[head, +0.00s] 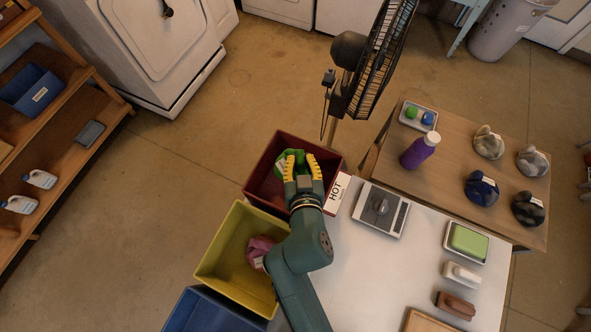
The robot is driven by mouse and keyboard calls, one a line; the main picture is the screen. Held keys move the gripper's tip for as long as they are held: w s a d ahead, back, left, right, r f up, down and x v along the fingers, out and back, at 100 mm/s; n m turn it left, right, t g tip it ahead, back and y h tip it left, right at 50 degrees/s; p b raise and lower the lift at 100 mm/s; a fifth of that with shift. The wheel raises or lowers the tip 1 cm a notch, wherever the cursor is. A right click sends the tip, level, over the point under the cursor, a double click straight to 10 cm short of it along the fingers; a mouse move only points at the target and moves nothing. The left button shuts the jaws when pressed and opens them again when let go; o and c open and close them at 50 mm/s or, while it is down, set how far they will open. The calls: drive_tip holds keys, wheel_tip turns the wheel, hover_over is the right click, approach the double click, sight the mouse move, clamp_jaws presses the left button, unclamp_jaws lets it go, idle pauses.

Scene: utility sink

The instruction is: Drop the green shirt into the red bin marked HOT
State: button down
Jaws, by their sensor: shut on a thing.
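The red bin (262,180) stands at the left edge of the white table, with a white label marked HOT (337,194) on its right side. My gripper (300,160), with yellow fingers, is over the red bin and shut on the green shirt (284,168). The shirt shows at the left finger and between the fingers, within the bin's outline from above. I cannot tell how high it is above the bin floor. The arm hides part of the bin's near side.
A yellow bin (222,253) with a pink cloth (259,247) and a blue bin (205,318) stand nearer. A black fan (374,65) rises behind the red bin. A scale (381,210) lies to the right. A purple bottle (419,151) stands on the wooden table (452,158).

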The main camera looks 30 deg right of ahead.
drive_tip(key=c, duration=1)
unclamp_jaws()
drive_tip(key=shift+f, duration=0.1)
drive_tip(key=v, duration=1.2)
drive_tip(key=shift+a, duration=0.1)
